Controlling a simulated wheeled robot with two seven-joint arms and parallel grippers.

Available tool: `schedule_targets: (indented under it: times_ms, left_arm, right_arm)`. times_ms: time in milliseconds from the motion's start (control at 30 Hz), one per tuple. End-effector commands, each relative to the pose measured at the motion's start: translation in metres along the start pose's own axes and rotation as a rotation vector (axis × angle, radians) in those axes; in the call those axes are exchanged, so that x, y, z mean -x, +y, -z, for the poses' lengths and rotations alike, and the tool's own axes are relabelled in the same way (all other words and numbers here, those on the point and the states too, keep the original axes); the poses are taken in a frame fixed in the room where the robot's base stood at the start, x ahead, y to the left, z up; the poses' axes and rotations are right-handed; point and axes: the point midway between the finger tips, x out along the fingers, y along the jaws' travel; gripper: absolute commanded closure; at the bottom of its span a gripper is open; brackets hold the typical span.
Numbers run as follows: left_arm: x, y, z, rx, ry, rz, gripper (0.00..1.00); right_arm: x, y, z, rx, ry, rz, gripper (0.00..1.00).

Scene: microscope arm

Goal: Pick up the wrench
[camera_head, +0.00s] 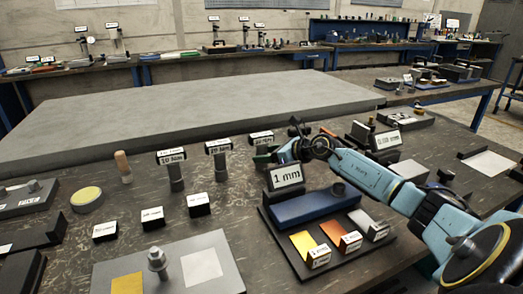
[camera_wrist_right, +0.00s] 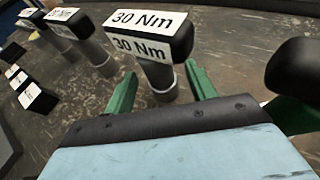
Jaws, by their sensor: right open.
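Several upright grey cylinders with black block heads carry torque labels. The 30 Nm one (camera_head: 261,136) stands at the right of its row and looms close in the right wrist view (camera_wrist_right: 157,78). The 20 Nm one (camera_head: 218,150) and the 10 Nm one (camera_head: 172,170) stand to its left. I cannot make out an ordinary wrench shape. My right gripper (camera_head: 264,157) has green fingers, open and apart. In the right wrist view the fingertips (camera_wrist_right: 160,72) point at the 30 Nm cylinder, which shows between them; contact cannot be told. My left gripper is out of view.
A 1 mm sign (camera_head: 285,177) and a dark tray with coloured blocks (camera_head: 320,272) lie below my right arm. A wooden-handled piece (camera_head: 123,166) and small black labelled blocks (camera_head: 152,217) stand left. A large grey slab (camera_head: 190,110) lies behind.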

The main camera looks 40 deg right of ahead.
Motion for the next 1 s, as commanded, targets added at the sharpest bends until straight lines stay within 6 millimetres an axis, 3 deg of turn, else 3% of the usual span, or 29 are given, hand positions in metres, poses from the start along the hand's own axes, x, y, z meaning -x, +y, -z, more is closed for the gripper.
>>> schedule_targets:
  times_ms: [333,767,1000]
  left_arm:
    - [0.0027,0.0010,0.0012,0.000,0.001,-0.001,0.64]
    - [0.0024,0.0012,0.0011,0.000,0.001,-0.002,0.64]
    - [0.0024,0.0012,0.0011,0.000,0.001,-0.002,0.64]
  right_arm:
    - [-0.0055,0.0003,-0.0003,0.002,0.001,0.000,0.44]
    - [-0.0053,0.0002,-0.0003,0.002,0.001,0.000,0.99]
    - [-0.0048,-0.0003,-0.0023,0.002,-0.003,0.001,1.00]
